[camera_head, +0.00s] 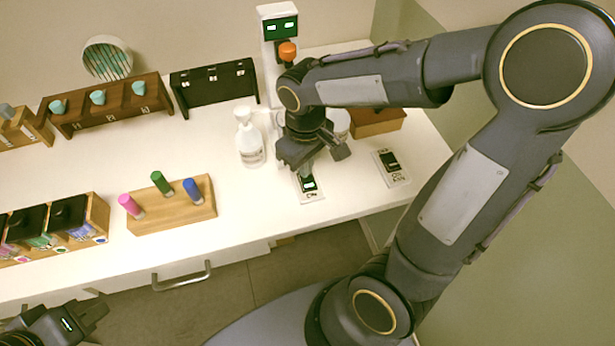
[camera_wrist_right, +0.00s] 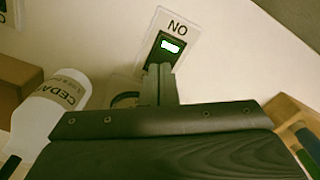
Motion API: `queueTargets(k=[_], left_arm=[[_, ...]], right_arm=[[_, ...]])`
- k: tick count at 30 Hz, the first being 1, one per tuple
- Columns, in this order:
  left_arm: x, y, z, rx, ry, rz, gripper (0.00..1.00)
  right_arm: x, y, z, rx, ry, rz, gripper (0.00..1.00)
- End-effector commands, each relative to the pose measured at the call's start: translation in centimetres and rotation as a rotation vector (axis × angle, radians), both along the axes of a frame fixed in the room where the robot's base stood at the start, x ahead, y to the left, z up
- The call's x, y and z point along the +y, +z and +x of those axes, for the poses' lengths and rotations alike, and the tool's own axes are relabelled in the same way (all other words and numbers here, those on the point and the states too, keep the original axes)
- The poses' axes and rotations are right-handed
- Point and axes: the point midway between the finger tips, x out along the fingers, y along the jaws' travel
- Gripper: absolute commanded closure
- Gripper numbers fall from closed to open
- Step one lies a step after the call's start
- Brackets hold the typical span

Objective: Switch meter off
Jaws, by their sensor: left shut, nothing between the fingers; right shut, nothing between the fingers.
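A white plate with a dark window and a lit pale patch (camera_head: 309,185) lies near the table's front edge; in the right wrist view the plate (camera_wrist_right: 178,28) reads "ON", upside down. A second white plate (camera_head: 391,167) with a dark window lies to its right, unlit; its lettering is too small to read. A white stand with a lit green display (camera_head: 281,28) rises behind. My right gripper (camera_head: 306,170) is shut and empty, its fingertips (camera_wrist_right: 159,78) over the dark window of the ON plate; I cannot tell if they touch. My left gripper (camera_head: 98,312) is shut, below the table's front edge.
A white bottle (camera_head: 249,145) stands just left of my right gripper; in the wrist view it is labelled "CEDA..." (camera_wrist_right: 52,100). A wooden block (camera_head: 172,212) holds pink, green and blue vials. Wooden racks line the back and left. A brown box (camera_head: 376,122) is behind.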

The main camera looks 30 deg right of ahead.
Motion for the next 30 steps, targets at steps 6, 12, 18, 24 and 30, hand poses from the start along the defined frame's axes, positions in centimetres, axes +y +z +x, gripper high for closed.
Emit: queueTargets(k=[6, 12, 18, 24, 30], left_arm=[[0.0, -0.3, 0.0, 0.000, 0.000, 0.000, 1.00], [0.0, -0.4, 0.0, 0.000, 0.000, 0.000, 1.00], [0.0, 0.4, 0.0, 0.000, 0.000, 0.000, 1.00], [0.0, 1.9, 0.0, 0.000, 0.000, 0.000, 1.00], [0.0, 3.3, 0.0, 0.000, 0.000, 0.000, 1.00]], right_arm=[[0.0, -0.4, 0.0, 0.001, 0.000, 0.000, 1.00], [0.0, -0.6, 0.0, 0.001, 0.000, 0.000, 1.00], [0.0, 0.4, 0.0, 0.001, 0.000, 0.000, 1.00], [0.0, 2.1, 0.0, 0.001, 0.000, 0.000, 1.00], [0.0, 3.7, 0.0, 0.000, 0.000, 0.000, 1.00]])
